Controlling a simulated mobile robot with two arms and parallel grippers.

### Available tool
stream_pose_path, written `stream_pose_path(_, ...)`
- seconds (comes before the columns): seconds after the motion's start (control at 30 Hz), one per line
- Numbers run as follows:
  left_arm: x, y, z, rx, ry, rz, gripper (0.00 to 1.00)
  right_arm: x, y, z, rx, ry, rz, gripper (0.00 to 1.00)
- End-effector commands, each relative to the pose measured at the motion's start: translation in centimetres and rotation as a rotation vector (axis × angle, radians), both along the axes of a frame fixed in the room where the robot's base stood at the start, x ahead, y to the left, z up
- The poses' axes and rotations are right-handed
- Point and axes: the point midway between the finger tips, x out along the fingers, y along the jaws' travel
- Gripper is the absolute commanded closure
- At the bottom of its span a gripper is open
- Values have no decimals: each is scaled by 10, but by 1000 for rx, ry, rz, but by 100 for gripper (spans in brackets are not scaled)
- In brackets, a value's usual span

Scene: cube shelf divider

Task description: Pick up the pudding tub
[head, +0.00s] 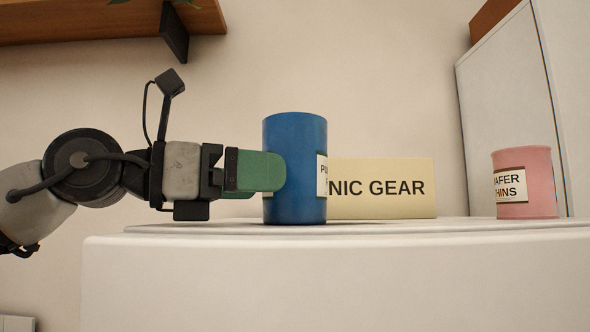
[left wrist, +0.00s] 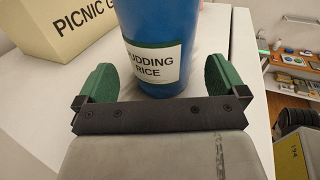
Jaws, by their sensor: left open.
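The pudding tub (head: 293,150) is a blue cylinder with a white label, standing upright on the white cube shelf's top (head: 330,262). In the left wrist view the tub (left wrist: 155,25) shows the label "PUDDING RICE", its first letter cut off. My left gripper (head: 272,172) comes in from the left at the tub's mid-height, with green finger pads. In the left wrist view the gripper (left wrist: 160,80) is open, one finger on each side of the tub's near face, with gaps between pads and tub. My right gripper is not in view.
A cream "PICNIC GEAR" box (head: 385,187) stands right behind the tub. A pink "WAFER THINS" tub (head: 540,180) stands farther right, by a tall white cabinet (head: 505,110). A wooden wall shelf (head: 90,22) hangs above my left arm.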

Motion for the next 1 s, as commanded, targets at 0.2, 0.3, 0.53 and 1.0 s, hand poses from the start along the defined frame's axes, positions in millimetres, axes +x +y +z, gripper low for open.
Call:
stream_pose_path(0.2,13,-35,5,3,-1,-2,0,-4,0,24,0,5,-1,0)
stream_pose_path(0.3,17,-44,3,2,0,-1,0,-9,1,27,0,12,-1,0)
stream_pose_path(0.53,19,-47,1,0,-1,-1,0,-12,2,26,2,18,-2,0)
stream_pose_path(1.0,18,-47,2,-3,-3,-1,58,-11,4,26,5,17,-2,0)
